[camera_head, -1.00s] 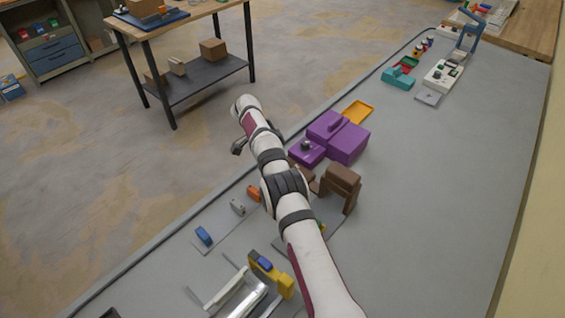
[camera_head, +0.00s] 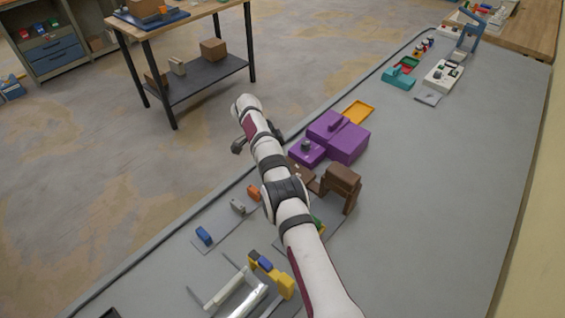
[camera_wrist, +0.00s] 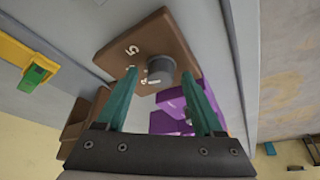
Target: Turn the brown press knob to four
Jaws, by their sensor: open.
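The brown press (camera_head: 343,180) stands on the grey bench just right of my arm in the head view. In the wrist view its brown panel (camera_wrist: 172,38) carries a round grey knob (camera_wrist: 161,68). A white numeral that looks like a 5 shows on the panel, with another white mark closer to the fingers that I cannot read. My gripper (camera_wrist: 160,75) is open, its two teal fingers apart, with the knob showing between the tips. I cannot tell whether either finger touches it. In the head view my arm hides part of the press, and the fingers cannot be made out.
Purple boxes (camera_head: 345,143) stand just beyond the press, with an orange tray (camera_head: 357,112) behind them. A yellow-and-blue device (camera_head: 268,268) and small blue, grey and orange blocks lie left of my arm. The bench's right side is clear.

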